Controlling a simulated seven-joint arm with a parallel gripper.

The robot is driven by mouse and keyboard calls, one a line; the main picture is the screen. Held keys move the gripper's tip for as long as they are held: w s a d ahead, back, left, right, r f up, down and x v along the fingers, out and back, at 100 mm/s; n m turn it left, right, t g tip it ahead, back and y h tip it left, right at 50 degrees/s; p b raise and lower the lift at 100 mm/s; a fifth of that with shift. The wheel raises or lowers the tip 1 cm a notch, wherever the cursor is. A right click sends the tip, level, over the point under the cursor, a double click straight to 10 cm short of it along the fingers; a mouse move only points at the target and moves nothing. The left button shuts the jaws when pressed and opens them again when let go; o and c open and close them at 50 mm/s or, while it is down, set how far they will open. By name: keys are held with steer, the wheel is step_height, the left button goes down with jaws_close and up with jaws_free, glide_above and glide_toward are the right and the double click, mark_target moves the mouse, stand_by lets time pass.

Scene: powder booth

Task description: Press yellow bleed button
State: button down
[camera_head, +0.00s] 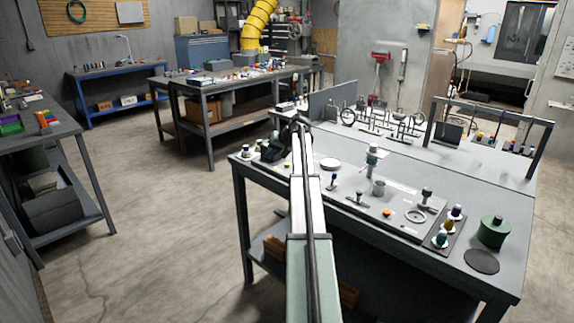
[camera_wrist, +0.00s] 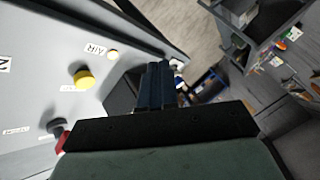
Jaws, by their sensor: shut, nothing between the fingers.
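The yellow button (camera_wrist: 84,79) shows in the wrist view as a round, domed cap on a light grey panel (camera_wrist: 45,60), left of my fingers. My gripper (camera_wrist: 158,66) is shut and empty, with its dark fingers side by side. It is apart from the yellow button and off to its right in that view. In the head view my arm reaches out over the near bench, and the fingers are too small to make out.
In the wrist view, a small pale button (camera_wrist: 112,55) sits beside an AIR label (camera_wrist: 95,48), and a red and black knob (camera_wrist: 59,130) is at lower left.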

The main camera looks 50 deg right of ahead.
step_height(320, 180, up, 6)
steer(key=r+t, duration=0.1)
glide_above(287, 164)
steer(key=shift+s+d+f, duration=0.25)
steer(key=shift+d, duration=0.2)
steer(key=shift+f, duration=0.1)
steer(key=shift+f, duration=4.35)
steer(key=shift+f, duration=0.15)
steer(key=shift+f, duration=0.25)
steer(key=shift+f, duration=0.4)
steer(key=shift+r, duration=0.8)
